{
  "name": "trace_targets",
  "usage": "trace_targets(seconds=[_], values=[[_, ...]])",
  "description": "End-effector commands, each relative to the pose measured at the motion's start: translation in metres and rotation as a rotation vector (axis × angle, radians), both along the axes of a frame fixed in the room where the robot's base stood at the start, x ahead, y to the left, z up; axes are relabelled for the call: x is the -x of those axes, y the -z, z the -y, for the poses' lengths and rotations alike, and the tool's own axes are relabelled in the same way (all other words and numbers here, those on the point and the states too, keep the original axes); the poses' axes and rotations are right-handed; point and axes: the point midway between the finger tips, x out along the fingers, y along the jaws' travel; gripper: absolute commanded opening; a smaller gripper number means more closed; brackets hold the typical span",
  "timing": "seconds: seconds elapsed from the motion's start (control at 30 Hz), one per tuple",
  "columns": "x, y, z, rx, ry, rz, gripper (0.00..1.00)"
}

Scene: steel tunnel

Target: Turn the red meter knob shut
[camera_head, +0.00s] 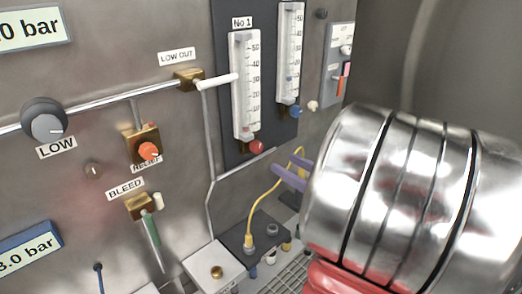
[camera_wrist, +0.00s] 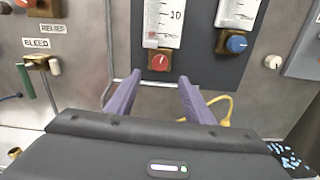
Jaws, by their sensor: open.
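The red meter knob (camera_head: 257,146) sits at the foot of the left flow meter (camera_head: 246,85), under the label No 1. In the wrist view the red knob (camera_wrist: 159,62) faces me, with a small pale mark on its face. My gripper (camera_wrist: 156,80) is open and empty. Its two purple fingers stand either side of and just below the knob in the wrist view, apart from it. In the head view the purple fingertips (camera_head: 290,171) show right of and below the knob, partly hidden by my arm.
A second meter (camera_head: 290,55) with a blue knob (camera_head: 296,111) stands to the right. A yellow cable (camera_head: 262,205) loops from a socket box below. Left are pipes, an orange relief knob (camera_head: 149,151) and a green bleed lever (camera_head: 152,230). A switch panel (camera_head: 338,65) is further right.

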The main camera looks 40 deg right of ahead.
Motion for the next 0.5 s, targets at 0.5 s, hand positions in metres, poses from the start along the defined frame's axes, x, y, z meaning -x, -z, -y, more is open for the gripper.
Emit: trace_targets(seconds=[0.5], values=[[-0.059,0.0,-0.003,-0.001,-0.005,0.0,0.48]])
